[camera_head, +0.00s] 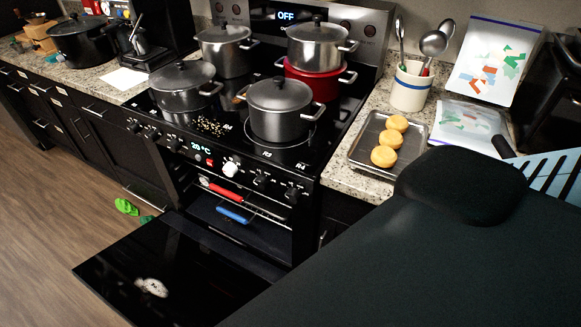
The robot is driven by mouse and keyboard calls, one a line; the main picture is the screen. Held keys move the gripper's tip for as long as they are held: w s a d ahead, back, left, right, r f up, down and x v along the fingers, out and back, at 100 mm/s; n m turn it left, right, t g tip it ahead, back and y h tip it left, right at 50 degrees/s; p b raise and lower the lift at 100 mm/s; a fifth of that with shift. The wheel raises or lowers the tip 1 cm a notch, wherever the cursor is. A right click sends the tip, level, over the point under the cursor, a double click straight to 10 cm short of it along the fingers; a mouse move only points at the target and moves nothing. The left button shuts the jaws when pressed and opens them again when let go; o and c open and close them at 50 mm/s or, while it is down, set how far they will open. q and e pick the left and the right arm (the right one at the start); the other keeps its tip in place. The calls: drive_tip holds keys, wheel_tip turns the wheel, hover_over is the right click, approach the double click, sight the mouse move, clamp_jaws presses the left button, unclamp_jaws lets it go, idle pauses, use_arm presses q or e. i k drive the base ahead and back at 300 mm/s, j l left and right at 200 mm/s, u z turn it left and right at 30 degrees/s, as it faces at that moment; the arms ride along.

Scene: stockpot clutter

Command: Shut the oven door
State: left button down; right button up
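The oven (228,222) is built into the black range at the middle. Its door (178,277) hangs down open, roughly level, above the floor, with its dark inner face up. A small pale patch (151,287) shows on that face; I cannot tell whether it is a reflection or a mark. Inside the oven are racks with a red front strip (226,195) and a blue front strip (235,214). The door's right part is hidden behind a large dark shape in the lower right. Neither of my grippers is in view.
Several pots, such as a front pot (279,112), stand on the cooktop. A tray (366,158) with yellow rounds and a utensil crock (410,88) are on the right counter. Green shoes (126,206) lie by the left cabinets. Floor (50,220) left of the door is clear.

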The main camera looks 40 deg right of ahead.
sight(173, 270)
drive_tip(key=j+z, duration=0.15)
drive_tip(key=z, duration=0.25)
drive_tip(key=j+z, duration=0.2)
drive_tip(key=z, duration=0.15)
drive_tip(key=j+z, duration=0.15)
drive_tip(key=z, duration=0.25)
drive_tip(key=k+j+z, duration=0.25)
drive_tip(key=j, duration=0.15)
drive_tip(key=j+z, duration=0.25)
drive_tip(key=j, duration=0.2)
drive_tip(key=k+j, duration=0.2)
drive_tip(key=j, duration=0.15)
drive_tip(key=k+j, duration=0.2)
drive_tip(key=j, duration=0.15)
